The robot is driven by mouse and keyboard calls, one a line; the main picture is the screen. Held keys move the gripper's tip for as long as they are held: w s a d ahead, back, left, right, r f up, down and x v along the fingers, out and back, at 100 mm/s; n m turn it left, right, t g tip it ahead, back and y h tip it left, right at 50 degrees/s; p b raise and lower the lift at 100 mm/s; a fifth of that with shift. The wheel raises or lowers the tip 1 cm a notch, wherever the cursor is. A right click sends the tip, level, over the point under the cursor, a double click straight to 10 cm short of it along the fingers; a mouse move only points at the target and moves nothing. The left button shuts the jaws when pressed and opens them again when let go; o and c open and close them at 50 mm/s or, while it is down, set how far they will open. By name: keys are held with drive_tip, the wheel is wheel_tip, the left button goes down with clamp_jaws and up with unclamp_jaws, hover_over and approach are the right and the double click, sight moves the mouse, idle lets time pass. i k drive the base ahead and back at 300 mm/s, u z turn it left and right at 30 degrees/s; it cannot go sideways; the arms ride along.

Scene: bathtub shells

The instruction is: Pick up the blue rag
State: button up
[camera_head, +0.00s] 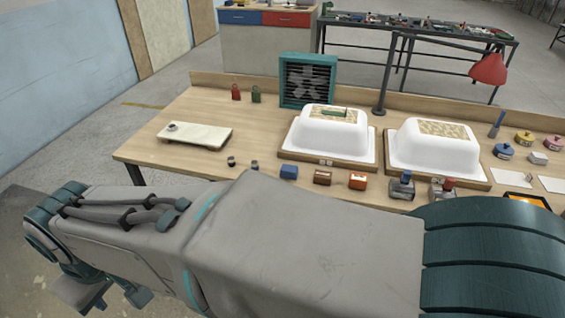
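A small blue block-like item (289,172), perhaps the folded blue rag, lies near the front edge of the wooden workbench (185,185). It sits in front of the left white tub shell (325,145), left of a brown item (322,178) and an orange-red item (357,181). It is too small to tell its material. My arm crosses the whole lower part of the view, in front of the bench, and passes just below the blue item in the picture. Parts of my arm hang at the lower left, but I cannot make out any gripper fingers.
A second white tub shell (432,147) stands to the right. A pale board (195,136) lies at left. Dark jars (231,161), a teal fan box (307,80), a red lamp (489,68) and several small pots stand around. Bare bench shows between the board and the left tub.

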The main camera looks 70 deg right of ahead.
sight(287, 171)
drive_tip(key=z, duration=2.65)
drive_tip(key=i, duration=1)
